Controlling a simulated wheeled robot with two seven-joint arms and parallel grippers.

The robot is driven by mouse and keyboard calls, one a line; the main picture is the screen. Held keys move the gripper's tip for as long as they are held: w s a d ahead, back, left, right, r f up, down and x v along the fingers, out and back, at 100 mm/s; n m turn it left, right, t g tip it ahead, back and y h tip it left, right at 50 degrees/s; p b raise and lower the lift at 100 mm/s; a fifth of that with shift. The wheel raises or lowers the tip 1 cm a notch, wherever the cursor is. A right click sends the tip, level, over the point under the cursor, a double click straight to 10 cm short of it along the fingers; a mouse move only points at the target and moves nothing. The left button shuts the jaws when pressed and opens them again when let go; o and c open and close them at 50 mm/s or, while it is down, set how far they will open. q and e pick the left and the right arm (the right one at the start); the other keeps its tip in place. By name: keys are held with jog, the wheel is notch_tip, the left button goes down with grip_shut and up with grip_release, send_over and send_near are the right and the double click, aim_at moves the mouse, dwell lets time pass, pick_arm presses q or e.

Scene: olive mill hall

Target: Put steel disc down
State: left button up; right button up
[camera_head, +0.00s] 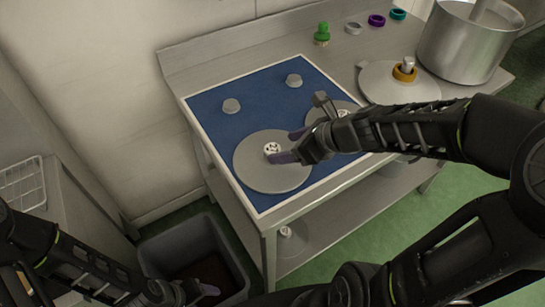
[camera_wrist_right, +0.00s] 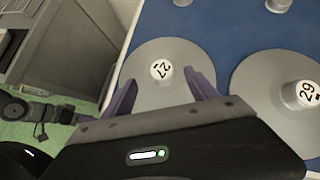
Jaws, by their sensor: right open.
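A grey steel disc (camera_head: 268,178) with a white-topped knob lies flat on the blue mat (camera_head: 232,88), near its front left edge. Its knob reads 27 in the right wrist view (camera_wrist_right: 160,70). My right gripper (camera_head: 281,146) is open, its purple fingers on either side of the knob and apart from it. A second steel disc (camera_wrist_right: 262,88), with knob 29, lies to the right, partly hidden by my right arm in the head view. My left gripper (camera_head: 205,288) is low at the bottom, over a grey bin; its jaws are unclear.
Two small grey knobs (camera_head: 231,105) (camera_head: 294,80) stand on the mat. At the right are a round lid (camera_head: 375,84) with an orange ring (camera_head: 404,73) and a steel pot (camera_head: 465,45). Small coloured items line the back edge. The bin (camera_head: 160,255) stands beside the table.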

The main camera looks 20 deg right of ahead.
aim_at(274, 149)
jog(key=b+x, duration=0.2)
jog(key=x, duration=0.3)
jog(key=shift+d+f, duration=0.1)
jog(key=shift+f, duration=0.1)
jog(key=shift+r, duration=0.1)
dwell(0.5)
grip_shut()
dwell(0.6)
